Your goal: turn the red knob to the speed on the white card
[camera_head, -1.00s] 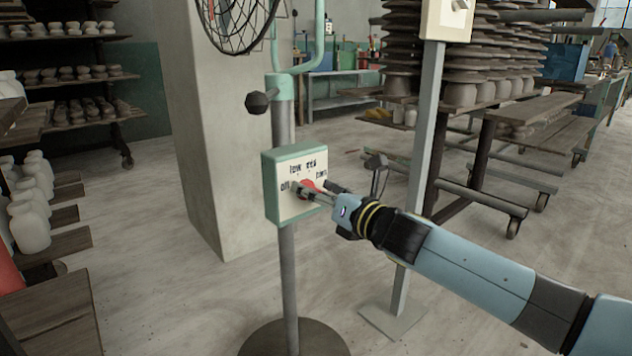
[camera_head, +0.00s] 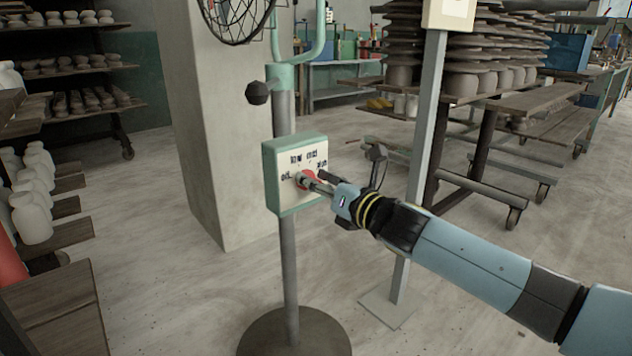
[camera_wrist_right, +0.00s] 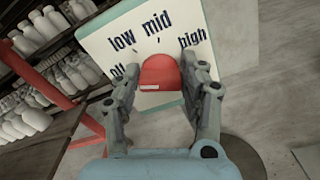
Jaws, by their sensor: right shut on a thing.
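The red knob (camera_head: 309,178) is on the white face of a green-edged control box (camera_head: 284,206) on a stand. In the right wrist view the knob (camera_wrist_right: 160,72) sits below printed "off", "low", "mid" and "high". A short white mark shows on its near part; which word it points to I cannot tell. My right gripper (camera_head: 312,180) is shut on the knob, one finger on each side. In the wrist view the fingers (camera_wrist_right: 160,75) flank it. A pale board (camera_head: 449,13) on a grey post may carry the white card; the top edge cuts it off. My left gripper is out of view.
A caged fan (camera_head: 238,14) is on the same stand, with a dark clamp knob (camera_head: 257,93) on its pole. The grey post (camera_head: 421,150) stands close behind my right arm. Pottery shelves are at left and right.

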